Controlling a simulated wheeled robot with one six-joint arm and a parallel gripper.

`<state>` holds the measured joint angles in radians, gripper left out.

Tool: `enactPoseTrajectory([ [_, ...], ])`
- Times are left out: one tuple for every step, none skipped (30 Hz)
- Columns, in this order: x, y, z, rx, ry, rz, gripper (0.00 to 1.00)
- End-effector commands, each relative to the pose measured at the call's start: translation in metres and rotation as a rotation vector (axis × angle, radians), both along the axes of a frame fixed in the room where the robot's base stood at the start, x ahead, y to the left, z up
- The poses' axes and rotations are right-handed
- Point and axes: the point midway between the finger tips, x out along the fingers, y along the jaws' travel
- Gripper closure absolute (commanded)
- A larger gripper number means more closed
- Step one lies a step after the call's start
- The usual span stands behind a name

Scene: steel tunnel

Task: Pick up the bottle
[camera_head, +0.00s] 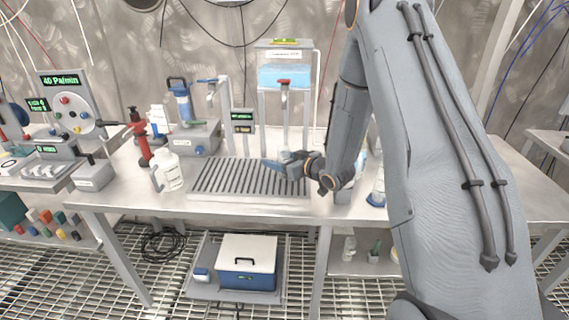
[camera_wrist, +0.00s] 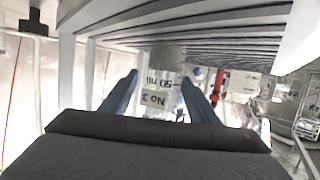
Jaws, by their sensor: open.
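A white bottle (camera_head: 168,170) with a handle-like side part stands upright on the steel bench, left of the slatted drain grate (camera_head: 238,178). My gripper (camera_head: 276,165) is over the right part of the grate, pointing left, well apart from that bottle. In the wrist view my gripper (camera_wrist: 160,92) has its two blue fingers spread, with no contact visible. A pale container (camera_wrist: 158,96) with an upside-down label reading "No 3" and "50 ml" shows between them, farther off. I cannot tell whether it is the white bottle. The grate slats (camera_wrist: 200,38) fill the top of the wrist view.
A tank with blue liquid (camera_head: 284,75) and a tap stands behind the grate. The grate's left half is clear.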

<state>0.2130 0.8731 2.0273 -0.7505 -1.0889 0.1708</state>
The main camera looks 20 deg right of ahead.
Motion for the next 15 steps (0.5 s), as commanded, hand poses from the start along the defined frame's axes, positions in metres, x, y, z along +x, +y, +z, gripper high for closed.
enactPoseTrajectory([
  [0.0037,0.003,-0.0015,0.0,0.001,0.001,0.45],
  [0.0056,0.0037,-0.0021,0.0,0.0,0.001,0.45],
  [0.0072,0.0043,-0.0027,0.0,0.0,0.0,0.45],
  [0.008,0.0045,-0.0029,0.0,0.0,0.0,0.45],
  [0.0085,0.0045,-0.0032,0.001,0.0,-0.001,0.45],
  [0.0088,0.0046,-0.0033,0.001,0.0,-0.001,0.45],
  [0.0086,0.0045,-0.0033,0.001,0.0,-0.001,0.45],
  [0.0086,0.0045,-0.0033,0.001,0.0,-0.001,0.45],
  [0.0085,0.0045,-0.0034,0.001,0.0,-0.001,0.45],
  [0.0085,0.0045,-0.0034,0.001,0.0,-0.001,0.45],
  [0.0085,0.0045,-0.0034,0.001,0.0,-0.001,0.47],
  [0.0085,0.0045,-0.0034,0.001,0.0,-0.001,0.53],
  [0.0084,0.0044,-0.0034,0.001,0.0,-0.001,0.58],
  [0.0084,0.0044,-0.0034,0.001,0.0,-0.001,0.64],
  [0.0084,0.0044,-0.0034,0.001,0.0,-0.001,0.7],
])
